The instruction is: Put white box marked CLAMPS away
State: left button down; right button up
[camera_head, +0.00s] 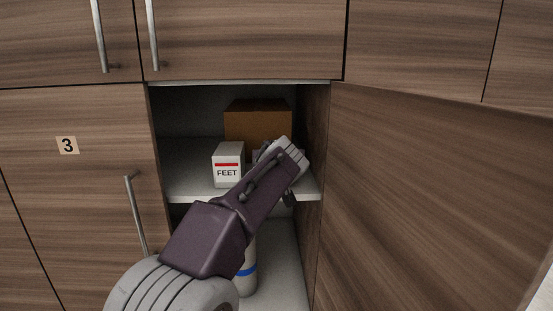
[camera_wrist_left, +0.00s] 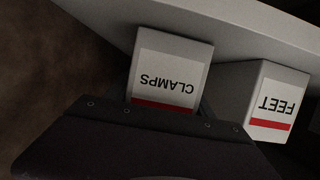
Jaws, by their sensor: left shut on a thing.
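The white box marked CLAMPS (camera_wrist_left: 168,72) shows in the left wrist view, with its label upside down and a red stripe. My left gripper (camera_wrist_left: 165,112) is shut on it. In the head view my left arm reaches into the open cupboard, and its gripper (camera_head: 283,156) is over the right part of the upper shelf (camera_head: 190,182). The arm and gripper hide nearly all of the CLAMPS box there. I cannot tell whether the box touches the shelf. My right gripper is not in view.
A white box marked FEET (camera_head: 228,166) stands on the shelf left of my gripper; it also shows in the left wrist view (camera_wrist_left: 272,104). A brown box (camera_head: 258,118) stands behind. A cylinder with a blue band (camera_head: 247,270) stands below. The open door (camera_head: 430,200) is at right.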

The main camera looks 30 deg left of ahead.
pick_arm(q)
jog(key=shift+w, duration=0.15)
jog(key=shift+s+d, duration=0.1)
jog(key=shift+s, duration=0.1)
jog(key=shift+s+d+f+b, duration=0.1)
jog(key=shift+s+b, duration=0.1)
jog(key=shift+b, duration=0.1)
jog(key=shift+c, duration=2.1)
grip_release()
jog(key=shift+o, duration=0.2)
jog(key=shift+w+f, duration=0.1)
jog(key=shift+w, duration=0.1)
